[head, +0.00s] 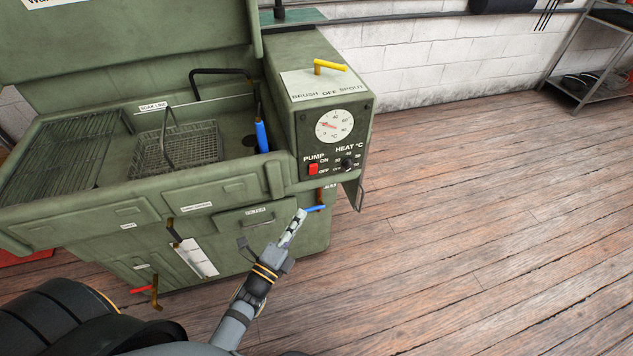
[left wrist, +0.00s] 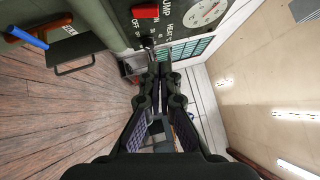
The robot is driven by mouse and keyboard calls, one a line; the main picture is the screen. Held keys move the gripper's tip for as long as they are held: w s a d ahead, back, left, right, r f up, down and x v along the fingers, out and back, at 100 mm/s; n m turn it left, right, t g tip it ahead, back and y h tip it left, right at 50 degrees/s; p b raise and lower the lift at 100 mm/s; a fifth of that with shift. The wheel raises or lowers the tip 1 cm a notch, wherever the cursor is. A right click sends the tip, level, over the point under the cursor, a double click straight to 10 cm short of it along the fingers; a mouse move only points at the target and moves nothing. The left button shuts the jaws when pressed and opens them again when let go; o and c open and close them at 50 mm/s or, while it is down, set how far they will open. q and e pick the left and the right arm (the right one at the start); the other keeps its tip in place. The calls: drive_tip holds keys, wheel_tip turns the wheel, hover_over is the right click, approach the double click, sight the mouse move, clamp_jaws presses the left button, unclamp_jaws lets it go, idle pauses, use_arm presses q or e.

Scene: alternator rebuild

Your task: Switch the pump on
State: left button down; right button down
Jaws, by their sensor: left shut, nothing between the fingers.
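The red pump switch (head: 313,169) is on the front of the green control box (head: 318,97), between the words PUMP, ON and OFF. Which way it is set is too small to tell. My left gripper (head: 299,218) is shut and empty, in front of the washer and below the switch in the picture. In the left wrist view the shut fingers (left wrist: 161,70) point at the panel, and the red switch (left wrist: 145,11) is at the top edge, apart from the fingertips. My right gripper is in neither view.
Right of the switch is a black heat knob (head: 348,163), with a round gauge (head: 341,125) above. A blue-handled lever (head: 315,208) is close to my left fingertips. A yellow lever (head: 330,67) tops the box. A wire basket (head: 190,145) is in the tank. Floor at right is clear.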

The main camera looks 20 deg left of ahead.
use_arm(q)
wheel_tip(320, 180, up, 3)
drive_tip(key=p, duration=0.2)
hover_over(312, 177)
drive_tip(key=s+d, duration=0.2)
drive_tip(key=s, duration=0.2)
drive_tip(key=shift+s+a+f, duration=0.2)
